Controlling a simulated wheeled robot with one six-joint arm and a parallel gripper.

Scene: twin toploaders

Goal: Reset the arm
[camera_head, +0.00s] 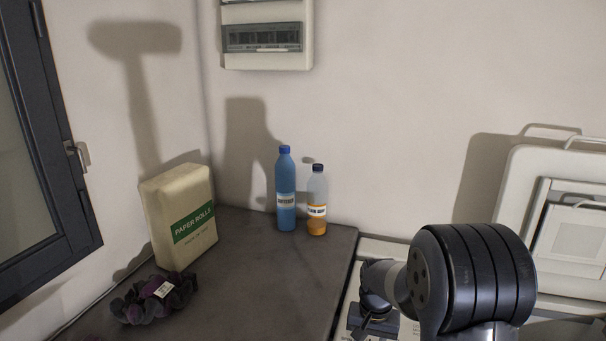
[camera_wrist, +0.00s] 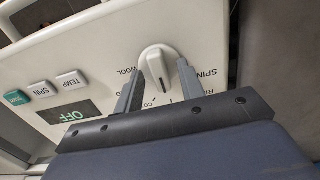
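My gripper (camera_wrist: 161,72) shows in the wrist view with its two grey fingers spread apart. A white dial knob (camera_wrist: 158,66) on a washer's control panel (camera_wrist: 100,55) lies just beyond and between the fingertips. Nothing is clearly gripped, and I cannot tell whether a finger touches the knob. In the head view my arm (camera_head: 470,280) reaches over the washers at the lower right, and its dark links hide much of the panel behind them.
A raised white lid (camera_head: 520,190) stands at the right. A dark counter (camera_head: 270,290) holds a blue bottle (camera_head: 285,190), an orange-bottomed bottle (camera_head: 317,195), a paper rolls pack (camera_head: 180,215) and a dark cloth bundle (camera_head: 150,302). A fuse box (camera_head: 267,50) hangs on the wall.

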